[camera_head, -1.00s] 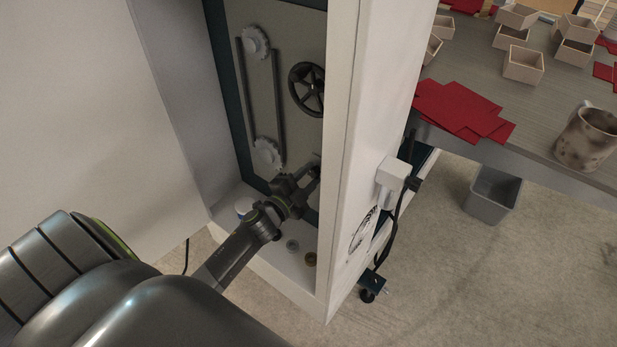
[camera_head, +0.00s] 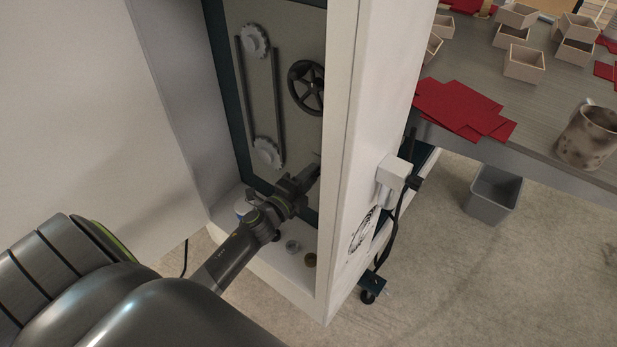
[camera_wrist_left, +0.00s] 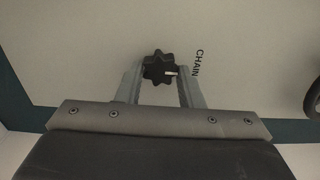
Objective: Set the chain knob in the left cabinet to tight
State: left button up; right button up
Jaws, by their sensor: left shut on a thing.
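The chain knob (camera_wrist_left: 158,67) is a black lobed knob with a white pointer mark, on the light back panel (camera_wrist_left: 90,50) of the cabinet. The word CHAIN is printed beside it in the left wrist view. The white pointer points right in that view, toward the label. My left gripper (camera_wrist_left: 160,72) is shut on the knob, one finger on each side. In the head view my left gripper (camera_head: 312,172) reaches into the open cabinet (camera_head: 340,150) low on the panel, and it hides the knob there. My right gripper does not show.
Two pale sprockets with a chain (camera_head: 266,152) and a black handwheel (camera_head: 306,87) sit on the panel above my gripper. Small cans (camera_head: 292,246) stand on the cabinet floor. The cabinet's white front post (camera_head: 345,200) is close on the right. A table with red sheets (camera_head: 462,108) stands beyond.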

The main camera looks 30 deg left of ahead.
pick_arm(q)
jog(key=shift+f, duration=0.1)
jog(key=o, duration=1)
jog(key=shift+c, duration=0.2)
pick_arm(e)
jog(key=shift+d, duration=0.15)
pick_arm(q)
jog(key=shift+s, duration=0.1)
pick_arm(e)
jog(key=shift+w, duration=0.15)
pick_arm(q)
jog(key=s+a+b, duration=0.1)
jog(key=s+b, duration=0.8)
jog(key=s, duration=0.8)
jog(key=shift+a+b, duration=0.2)
jog(key=shift+b, duration=0.1)
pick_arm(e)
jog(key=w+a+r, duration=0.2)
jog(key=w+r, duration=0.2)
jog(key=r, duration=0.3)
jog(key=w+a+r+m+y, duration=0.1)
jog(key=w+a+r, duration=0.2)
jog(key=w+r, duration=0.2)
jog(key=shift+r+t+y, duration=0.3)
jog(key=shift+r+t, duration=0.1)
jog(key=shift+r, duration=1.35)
pick_arm(q)
jog(key=shift+s, duration=0.1)
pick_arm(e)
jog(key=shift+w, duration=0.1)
